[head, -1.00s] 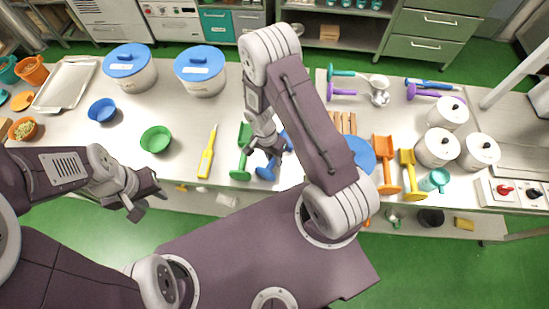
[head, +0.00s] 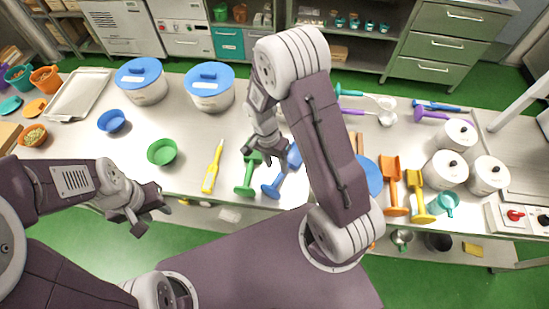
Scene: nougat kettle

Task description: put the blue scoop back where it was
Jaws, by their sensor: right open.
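The blue scoop (head: 272,189) lies on the steel table near its front edge, just right of the green scoop (head: 245,190). Its upper part is partly hidden by my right arm. My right gripper (head: 263,158) is open above the table, over the upper part of the green scoop and left of the blue scoop's upper part. It holds nothing that I can see. My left gripper (head: 150,218) is open and empty, in front of the table's front edge at the left.
A yellow spatula (head: 213,165) and a green bowl (head: 161,152) lie left of the scoops. Orange (head: 391,185) and yellow (head: 415,192) scoops lie to the right. Blue-lidded tubs (head: 211,90) stand behind. A blue disc (head: 372,177) is partly behind my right arm.

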